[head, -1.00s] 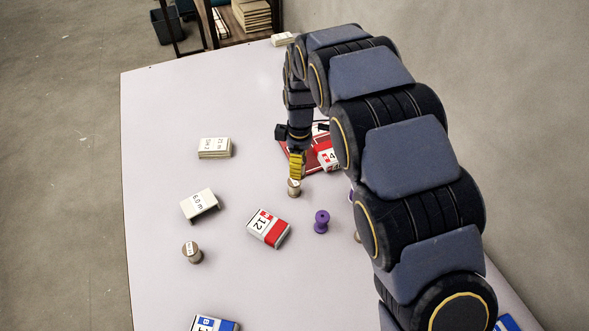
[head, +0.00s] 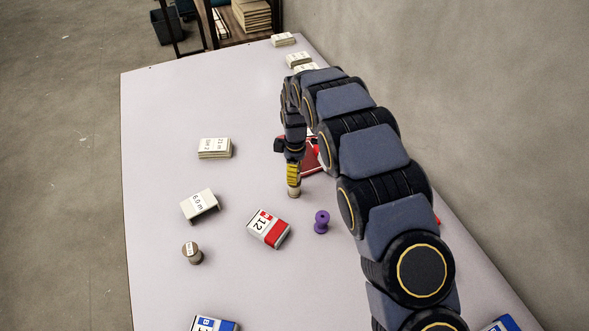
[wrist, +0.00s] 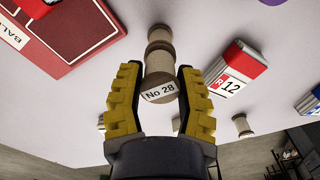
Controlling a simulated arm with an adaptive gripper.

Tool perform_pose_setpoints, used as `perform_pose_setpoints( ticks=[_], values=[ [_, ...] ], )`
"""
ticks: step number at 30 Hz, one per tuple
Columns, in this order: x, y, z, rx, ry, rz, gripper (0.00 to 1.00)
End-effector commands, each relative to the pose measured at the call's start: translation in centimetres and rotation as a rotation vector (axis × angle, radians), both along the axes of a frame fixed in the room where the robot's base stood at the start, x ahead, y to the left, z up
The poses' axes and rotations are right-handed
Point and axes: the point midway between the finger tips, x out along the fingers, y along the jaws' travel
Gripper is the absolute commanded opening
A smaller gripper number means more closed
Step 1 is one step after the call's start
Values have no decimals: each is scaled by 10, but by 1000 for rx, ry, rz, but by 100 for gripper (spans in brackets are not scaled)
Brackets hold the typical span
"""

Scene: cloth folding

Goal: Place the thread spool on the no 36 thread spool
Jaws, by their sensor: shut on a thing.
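My gripper (wrist: 160,95) points down at the table and is shut on a tan thread spool labelled No 28 (wrist: 158,92). Just past this spool, in line with it, is a second tan spool (wrist: 158,35). The two look end to end; I cannot tell whether they touch or whether the upper one rests freely. In the head view my gripper (head: 293,178) is low over the table, with a tan spool (head: 294,192) directly below the yellow fingers. The number on the lower spool is hidden, so I cannot confirm No 36.
A brown spool (head: 192,252) and white boxes (head: 200,205) (head: 214,147) are to the left. A red box (head: 311,158) lies behind my gripper. The left tabletop is mostly clear.

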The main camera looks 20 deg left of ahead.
Motion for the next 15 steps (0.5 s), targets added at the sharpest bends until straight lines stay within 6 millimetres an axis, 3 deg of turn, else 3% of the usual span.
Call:
perform_pose_setpoints(
  ticks=[3,4,5,15],
  values=[
    [0,0,-4,0,1,0,8],
    [0,0,-3,0,1,0,49],
    [0,0,-3,0,1,0,60],
    [0,0,-1,0,1,0,60]
  ],
)
